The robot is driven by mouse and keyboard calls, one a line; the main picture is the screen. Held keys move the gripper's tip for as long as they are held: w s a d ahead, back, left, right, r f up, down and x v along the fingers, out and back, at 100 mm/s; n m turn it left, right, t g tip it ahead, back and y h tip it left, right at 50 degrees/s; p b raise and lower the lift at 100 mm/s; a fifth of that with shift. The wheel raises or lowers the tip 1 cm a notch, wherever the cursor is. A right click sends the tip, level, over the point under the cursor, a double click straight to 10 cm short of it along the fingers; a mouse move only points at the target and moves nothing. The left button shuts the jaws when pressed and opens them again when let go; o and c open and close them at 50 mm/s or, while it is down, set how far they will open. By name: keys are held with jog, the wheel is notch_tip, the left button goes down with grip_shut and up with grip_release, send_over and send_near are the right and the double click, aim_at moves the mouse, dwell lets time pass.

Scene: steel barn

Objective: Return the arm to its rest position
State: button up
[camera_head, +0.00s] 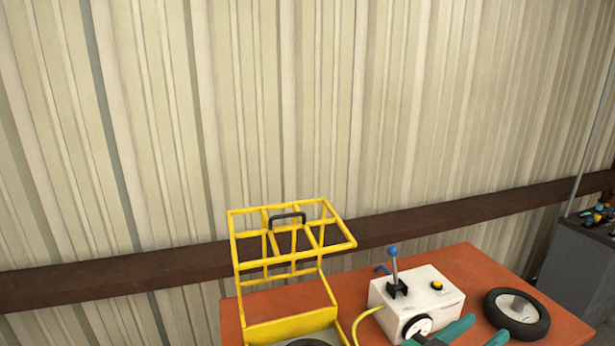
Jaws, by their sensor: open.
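My gripper (485,329) shows at the bottom edge of the head view as two teal fingers. The fingers are apart with nothing visible between them, so it is open. It is in front of a white box (440,286) with a blue-knobbed lever and a yellow button, and to the left of a black wheel (545,319). The left finger overlaps the lower right part of the box in the picture; I cannot tell whether they touch. The rest of my arm is out of view.
An orange-red table (485,267) bears these things. A yellow wire cage (237,246) with a raised lid and black handle stands on its left. A yellow cable (360,322) runs from the box. A grey cabinet (570,265) stands at right. A corrugated wall (300,100) rises behind.

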jog(key=s+a+f+n+t+y, duration=0.45)
jog(key=a+f+n+y, duration=0.2)
jog(key=a+f, duration=0.3)
jog(key=s+a+f+n+t+y, duration=0.45)
jog(key=a+f+n+y, duration=0.2)
jog(key=a+f, duration=0.3)
jog(key=s+a+f+m+y, duration=0.1)
jog(key=s+a, duration=0.3)
jog(key=s, duration=0.4)
jog(key=s+a+f+m+g+y, duration=0.1)
jog(key=s+a+f, duration=0.3)
jog(key=s, duration=0.4)
jog(key=s+a+f+m+g+y, duration=0.1)
jog(key=s+a+f+m, duration=0.1)
jog(key=s+a, duration=0.4)
jog(key=shift+s+f+y, duration=0.25)
jog(key=shift+s+y, duration=0.05)
jog(key=shift+s, duration=0.85)
jog(key=c, duration=0.4)
jog(key=shift+w, duration=0.15)
